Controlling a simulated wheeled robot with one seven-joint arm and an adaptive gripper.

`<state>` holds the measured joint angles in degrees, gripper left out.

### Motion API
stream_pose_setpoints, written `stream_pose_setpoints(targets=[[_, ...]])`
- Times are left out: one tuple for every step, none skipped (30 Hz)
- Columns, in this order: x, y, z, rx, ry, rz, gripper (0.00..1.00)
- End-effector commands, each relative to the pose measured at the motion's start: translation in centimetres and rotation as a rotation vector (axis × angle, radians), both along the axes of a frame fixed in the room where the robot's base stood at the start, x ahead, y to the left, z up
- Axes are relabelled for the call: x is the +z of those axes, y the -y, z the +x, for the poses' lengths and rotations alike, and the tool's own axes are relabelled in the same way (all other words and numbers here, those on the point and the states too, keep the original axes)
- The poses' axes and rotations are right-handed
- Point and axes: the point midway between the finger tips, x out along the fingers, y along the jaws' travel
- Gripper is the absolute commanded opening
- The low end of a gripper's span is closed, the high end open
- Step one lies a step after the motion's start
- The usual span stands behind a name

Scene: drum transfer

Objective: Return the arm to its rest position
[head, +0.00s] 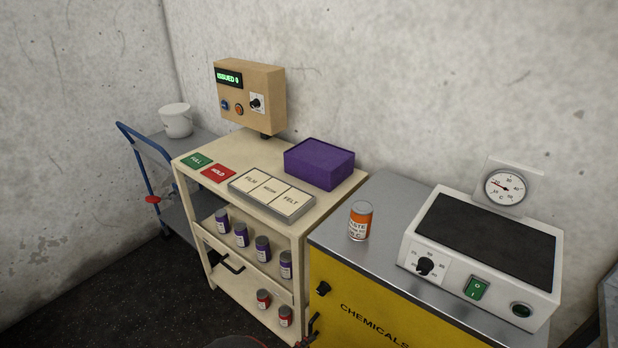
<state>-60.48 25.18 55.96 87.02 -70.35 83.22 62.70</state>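No gripper shows in the head view, so I cannot see its pose or whether it holds anything. A dark rounded shape is cut off at the bottom edge, and I cannot tell what it is. An orange and white can (360,221) stands upright on the grey top of the yellow chemicals cabinet (365,318). The beige shelf unit (298,245) holds several purple-labelled cans (241,235) on its upper shelf and two red cans (264,299) on the lower one.
A hotplate (490,240) with a dial gauge (504,187) stands right of the can. On the beige unit are a purple box (319,164), a labelled tray (272,194) and a control box (250,92). A blue-handled trolley (148,172) carries a white bucket (176,120). Floor shows at lower left.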

Motion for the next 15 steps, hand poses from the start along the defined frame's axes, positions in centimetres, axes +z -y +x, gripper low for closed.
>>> stream_pose_setpoints(targets=[[0.1,0.6,-1.1,-0.031,-0.078,-0.012,0.43],[0.2,1.1,-1.8,-0.052,-0.128,-0.016,0.43],[0.5,1.7,-2.7,-0.083,-0.195,-0.016,0.43],[0.8,2.2,-3.3,-0.109,-0.245,-0.009,0.43],[1.2,2.7,-4.0,-0.135,-0.296,0.004,0.43],[2.0,3.4,-4.9,-0.172,-0.364,0.029,0.43],[2.6,3.9,-5.5,-0.198,-0.410,0.051,0.43],[3.2,4.3,-6.1,-0.223,-0.454,0.078,0.43],[4.1,4.8,-6.8,-0.252,-0.508,0.120,0.43],[4.8,5.1,-7.3,-0.273,-0.546,0.155,0.43],[5.6,5.4,-7.8,-0.293,-0.581,0.195,0.43],[6.7,5.8,-8.5,-0.317,-0.624,0.253,0.43],[7.5,6.0,-9.0,-0.333,-0.652,0.302,0.43],[8.5,6.3,-9.4,-0.347,-0.677,0.351,0.43],[9.7,6.5,-9.9,-0.364,-0.704,0.423,0.43]])
